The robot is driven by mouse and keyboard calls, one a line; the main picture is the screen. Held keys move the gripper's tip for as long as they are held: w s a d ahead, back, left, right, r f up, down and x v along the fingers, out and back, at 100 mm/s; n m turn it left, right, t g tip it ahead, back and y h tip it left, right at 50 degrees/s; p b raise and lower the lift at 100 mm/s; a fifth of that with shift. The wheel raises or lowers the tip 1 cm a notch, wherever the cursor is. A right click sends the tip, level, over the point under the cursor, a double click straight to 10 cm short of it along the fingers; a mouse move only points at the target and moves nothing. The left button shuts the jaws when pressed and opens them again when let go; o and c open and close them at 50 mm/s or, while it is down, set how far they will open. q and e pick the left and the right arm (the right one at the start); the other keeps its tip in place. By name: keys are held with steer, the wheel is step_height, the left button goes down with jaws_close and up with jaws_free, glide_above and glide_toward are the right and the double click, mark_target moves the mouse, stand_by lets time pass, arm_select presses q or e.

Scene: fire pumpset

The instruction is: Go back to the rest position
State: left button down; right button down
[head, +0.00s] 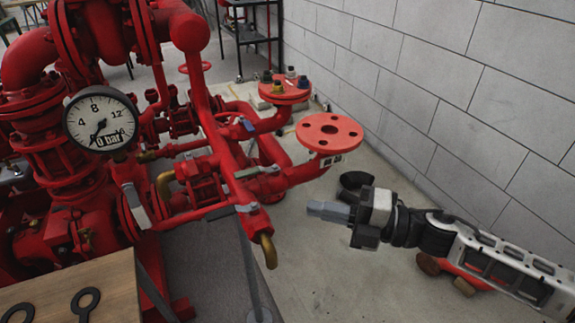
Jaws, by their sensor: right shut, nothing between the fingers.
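My right gripper (330,211) reaches in from the right over the floor. It is shut and empty, apart from the pumpset. The red pumpset (60,235) fills the left side. Its round pressure gauge (101,119) shows a white dial marked in bar. A red flange (329,133) with bolt holes ends a pipe above and behind my gripper. Another flange (285,88) farther back carries several small coloured pieces. My left gripper is not in view.
A grey block wall (470,80) runs along the right. A wooden board (70,292) with dark ring-ended pieces lies at the lower left. A dark rack (250,35) stands at the back. Bare floor (330,285) lies below my gripper.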

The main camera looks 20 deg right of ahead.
steer(key=s+a+f+m+h+p, duration=0.2)
steer(key=s+f+m+h, duration=0.3)
steer(key=m, duration=0.8)
steer(key=s+a+f+m+h+p, duration=0.2)
steer(key=s+f+m+h, duration=0.3)
steer(key=m, duration=0.9)
steer(key=shift+a+f+h, duration=0.7)
steer(key=shift+f, duration=0.25)
